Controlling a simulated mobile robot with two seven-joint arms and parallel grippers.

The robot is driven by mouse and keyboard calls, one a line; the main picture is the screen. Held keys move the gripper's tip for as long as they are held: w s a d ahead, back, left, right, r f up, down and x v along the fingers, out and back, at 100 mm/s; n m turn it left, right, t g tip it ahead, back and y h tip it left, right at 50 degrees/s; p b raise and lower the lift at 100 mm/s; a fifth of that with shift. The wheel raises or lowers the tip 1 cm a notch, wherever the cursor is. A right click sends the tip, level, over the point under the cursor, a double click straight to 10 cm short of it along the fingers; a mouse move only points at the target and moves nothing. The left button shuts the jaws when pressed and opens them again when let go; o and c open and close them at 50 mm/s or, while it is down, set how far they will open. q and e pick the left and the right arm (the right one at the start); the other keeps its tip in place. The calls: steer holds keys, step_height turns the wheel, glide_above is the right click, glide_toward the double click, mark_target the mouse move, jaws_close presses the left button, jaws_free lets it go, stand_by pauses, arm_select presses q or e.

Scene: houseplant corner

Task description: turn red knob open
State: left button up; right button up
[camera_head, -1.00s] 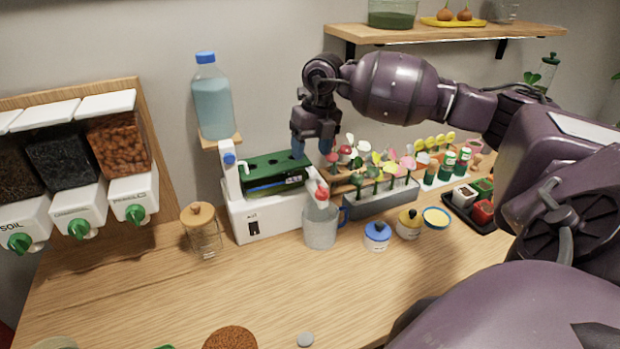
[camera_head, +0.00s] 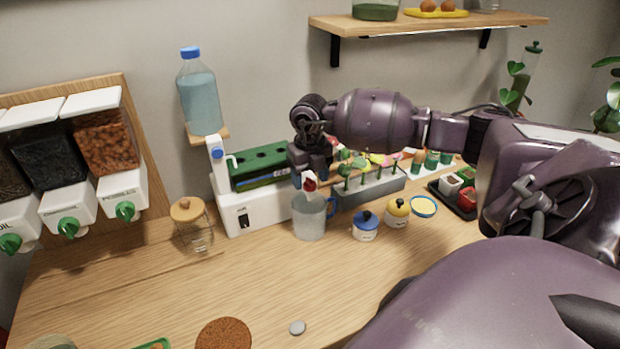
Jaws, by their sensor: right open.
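The red knob (camera_head: 309,184) sits on a white tap at the right end of a white dispenser unit (camera_head: 262,213). A clear measuring jug (camera_head: 309,216) with a blue handle stands below the tap. My right gripper (camera_head: 311,170) is open and points down just above the red knob. It hides the knob's upper part, and I cannot tell whether the fingers touch it. My left gripper is not in view.
A water bottle (camera_head: 199,96) stands on a small bracket behind the unit. A planter (camera_head: 368,188) with plant markers is close right of the jug. Blue-lidded (camera_head: 365,227) and yellow-lidded (camera_head: 397,213) jars stand in front. The table's front middle is mostly clear.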

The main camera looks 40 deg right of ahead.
steer(key=shift+f, duration=0.5)
steer(key=c, duration=0.9)
